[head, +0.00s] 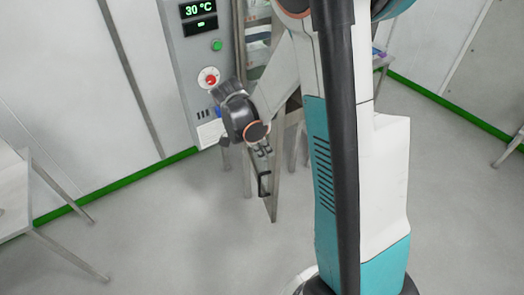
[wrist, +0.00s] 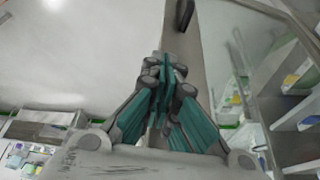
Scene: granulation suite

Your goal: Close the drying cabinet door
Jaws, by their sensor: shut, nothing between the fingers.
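The drying cabinet (head: 185,75) stands at the back left of the head view, its panel reading 30 °C. Its door (head: 277,190) stands open, swung out into the room and seen nearly edge-on. A black handle (head: 264,185) is on the door. My gripper (head: 262,150) is shut and empty, just above the handle in the picture. In the wrist view my gripper (wrist: 164,75) lies in front of the door's grey frame (wrist: 184,65), with the handle (wrist: 185,14) beyond the fingertips. I cannot tell whether the fingers touch the door. My arm hides part of the cabinet opening.
Shelves with items (wrist: 300,75) show through the glass at the right of the wrist view. A red button (head: 209,79) is on the cabinet panel. A table (head: 14,195) stands at the left. The floor in front is clear.

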